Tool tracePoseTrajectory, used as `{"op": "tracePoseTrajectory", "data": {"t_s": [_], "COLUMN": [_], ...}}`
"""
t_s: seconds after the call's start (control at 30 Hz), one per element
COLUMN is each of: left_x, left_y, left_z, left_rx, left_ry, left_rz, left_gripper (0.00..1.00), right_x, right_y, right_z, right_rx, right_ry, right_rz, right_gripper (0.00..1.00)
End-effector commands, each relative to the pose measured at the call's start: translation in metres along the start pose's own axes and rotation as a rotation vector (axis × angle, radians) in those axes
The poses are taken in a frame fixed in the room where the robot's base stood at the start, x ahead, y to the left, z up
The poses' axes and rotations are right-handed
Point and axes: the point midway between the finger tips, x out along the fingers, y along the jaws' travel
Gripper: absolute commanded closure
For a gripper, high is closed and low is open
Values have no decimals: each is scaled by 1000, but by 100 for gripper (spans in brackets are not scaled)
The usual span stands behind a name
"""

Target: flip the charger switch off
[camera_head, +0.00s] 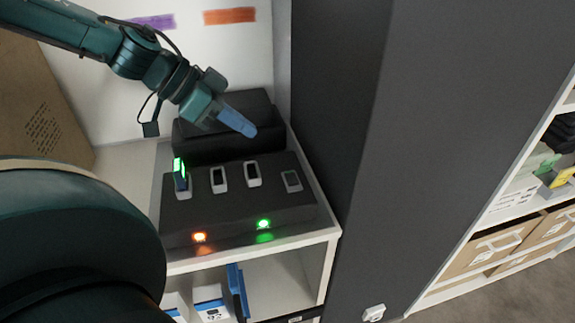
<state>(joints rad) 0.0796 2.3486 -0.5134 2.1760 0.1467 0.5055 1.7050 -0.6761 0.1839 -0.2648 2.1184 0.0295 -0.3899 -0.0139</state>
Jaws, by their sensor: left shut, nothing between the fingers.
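The charger (240,207) is a dark box on a white shelf, with a row of pale-framed openings along its top. An orange light (199,237) and a green light (264,223) glow on its front. A small device with a lit green face (179,170) stands in the leftmost opening. At the right end, a flatter grey rectangle (291,181) may be the switch; its position is too small to tell. My left gripper (243,127) is shut and empty, its blue fingers above the back of the charger, apart from the grey rectangle. My right gripper is not in view.
A black block (225,142) stands behind the charger, close under my left gripper. A tall dark grey panel (425,140) rises to the right. Boxes (212,303) sit on the shelf below. Shelves with cardboard cartons (500,246) stand at far right.

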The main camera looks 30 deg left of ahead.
Motion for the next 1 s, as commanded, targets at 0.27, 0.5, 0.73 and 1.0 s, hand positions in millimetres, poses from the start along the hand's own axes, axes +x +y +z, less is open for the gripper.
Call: {"op": "tracePoseTrajectory", "data": {"t_s": [0.27,0.5,0.73,1.0], "left_x": [20,64,102,125], "left_y": [0,0,0,0], "left_z": [2,3,2,24], "left_rx": [0,-1,-1,-1], "left_ry": [-2,-3,-2,1], "left_rz": [4,4,3,2], "left_gripper": [100,100,100,100], "right_x": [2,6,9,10], "right_y": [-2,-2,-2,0], "right_z": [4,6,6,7], "right_rx": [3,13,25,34], "right_ry": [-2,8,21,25], "right_rz": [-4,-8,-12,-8], "right_gripper": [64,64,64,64]}}
